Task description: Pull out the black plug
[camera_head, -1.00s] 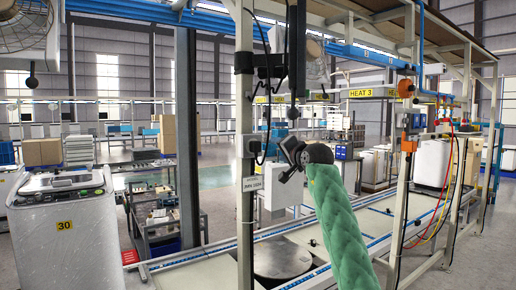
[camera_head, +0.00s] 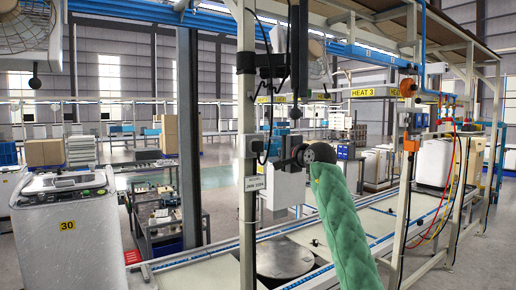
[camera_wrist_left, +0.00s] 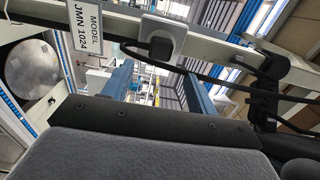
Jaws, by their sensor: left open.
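The black plug (camera_wrist_left: 160,47) sits in a white socket (camera_wrist_left: 163,37) on a pale post in the left wrist view, with a black cable running from it. In the head view the plug (camera_head: 256,146) is a small dark shape on the post, above a label reading JMN 1024 (camera_head: 254,184). My left gripper (camera_head: 281,151), at the end of my green-sleeved arm, is just right of the plug and points toward the post. It is open and seems apart from the plug. Its fingertips are hard to make out. My right gripper is not in view.
The pale upright post (camera_head: 246,230) stands close to my gripper. A black bracket (camera_head: 263,62) and dark hanging parts are above. A conveyor with a round metal plate (camera_head: 284,258) runs below. A white washing machine (camera_head: 64,230) stands at the left.

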